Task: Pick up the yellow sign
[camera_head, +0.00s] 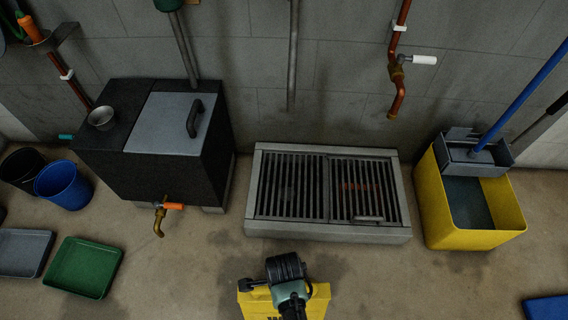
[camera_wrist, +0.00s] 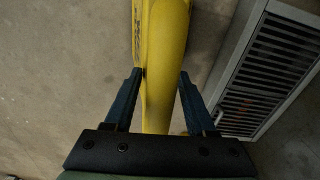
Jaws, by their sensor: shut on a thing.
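The yellow sign (camera_head: 315,304) is at the bottom centre of the head view, with dark lettering partly visible and its lower part cut off by the frame. My gripper (camera_head: 288,281) is over its upper part and hides the middle of it. In the wrist view the yellow sign (camera_wrist: 166,60) runs up between the two blue fingers. My gripper (camera_wrist: 160,85) is shut on the sign, with the left finger against it. Whether the sign is clear of the floor I cannot tell.
A metal floor grate (camera_head: 400,200) lies ahead. A yellow mop bucket (camera_head: 470,240) stands right, a dark box with a grey lid (camera_head: 165,120) left. Green (camera_head: 85,265) and grey trays and a blue bucket (camera_head: 62,185) are far left. A blue item (camera_head: 546,308) is lower right.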

